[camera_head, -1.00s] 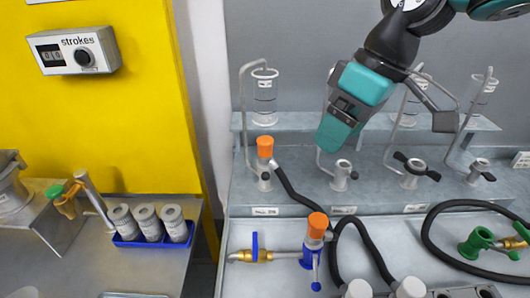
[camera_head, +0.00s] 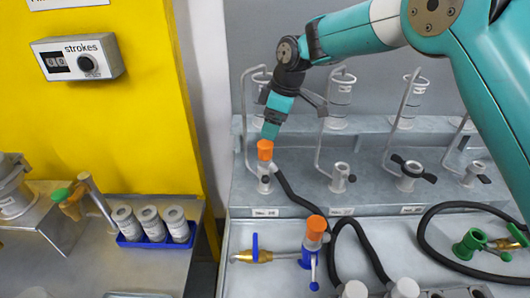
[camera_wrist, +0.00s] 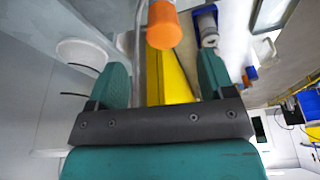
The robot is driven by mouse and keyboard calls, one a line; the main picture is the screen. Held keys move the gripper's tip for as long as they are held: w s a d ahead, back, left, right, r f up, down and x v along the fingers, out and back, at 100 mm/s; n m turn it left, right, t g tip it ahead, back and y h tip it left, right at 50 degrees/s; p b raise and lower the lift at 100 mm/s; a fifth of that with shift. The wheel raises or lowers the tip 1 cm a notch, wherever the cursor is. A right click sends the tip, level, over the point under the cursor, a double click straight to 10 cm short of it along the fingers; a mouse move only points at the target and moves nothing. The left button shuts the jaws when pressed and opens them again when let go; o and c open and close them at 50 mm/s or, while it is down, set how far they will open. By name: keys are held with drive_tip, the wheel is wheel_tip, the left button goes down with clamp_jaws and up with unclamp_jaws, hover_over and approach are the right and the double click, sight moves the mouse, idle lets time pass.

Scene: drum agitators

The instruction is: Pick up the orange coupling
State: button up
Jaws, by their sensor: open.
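One orange coupling (camera_head: 265,150) sits on top of a grey fitting on the back shelf, at the head of a black hose. A second orange coupling (camera_head: 316,226) tops a blue-handled valve fitting in the front tray. My gripper (camera_head: 270,131) is directly above and close to the back coupling in the head view. In the wrist view an orange coupling (camera_wrist: 163,28) shows ahead of and between the two teal fingers of my gripper (camera_wrist: 161,70). The fingers are apart with nothing between their tips. Whether they touch the coupling cannot be told.
Clear cylinders with bent pipes (camera_head: 338,104) stand along the back shelf, close to my gripper. A black hose (camera_head: 290,192) runs from the back fitting to the front. A blue rack (camera_head: 155,238) with grey cylinders and a yellow panel (camera_head: 130,130) are at left.

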sight(266, 143)
drive_tip(key=p+x, duration=0.1)
drive_tip(key=x, duration=0.3)
drive_tip(key=shift+f, duration=0.1)
drive_tip(key=shift+s+p+x, duration=0.1)
drive_tip(key=shift+p+x, duration=0.75)
drive_tip(key=shift+x, duration=0.5)
drive_tip(key=shift+s+p+x, duration=0.15)
drive_tip(key=shift+p+x, duration=0.7)
drive_tip(key=shift+x, duration=0.45)
drive_tip(key=c, duration=1.2)
wheel_tip(266, 143, up, 20)
drive_tip(key=b, duration=0.4)
drive_tip(key=shift+d+b, duration=0.1)
drive_tip(key=shift+b, duration=0.2)
